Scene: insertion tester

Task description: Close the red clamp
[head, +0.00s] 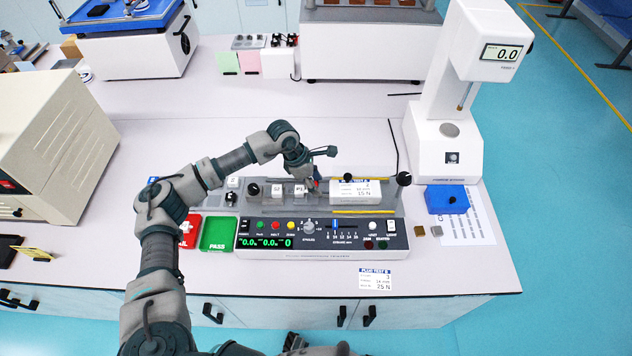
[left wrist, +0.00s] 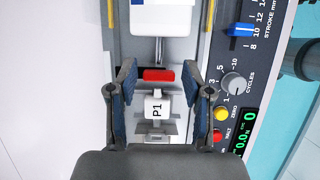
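The red clamp (left wrist: 158,75) shows in the left wrist view as a red bar between the P1 block (left wrist: 157,108) and a metal rod. In the head view only a small red part of it (head: 311,184) shows beneath my left gripper (head: 321,168). My left gripper is open, with one finger on each side of the clamp and P1 block in the left wrist view. No contact between the fingers and the clamp is visible. The clamp belongs to the tester (head: 320,237) on the bench. My right gripper is not clearly seen.
The tester's panel has buttons, a knob and a stroke slider (head: 335,226). A white labelled block (head: 355,192) and a black ball knob (head: 404,178) lie right of my gripper. A green PASS tray (head: 218,233) is left.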

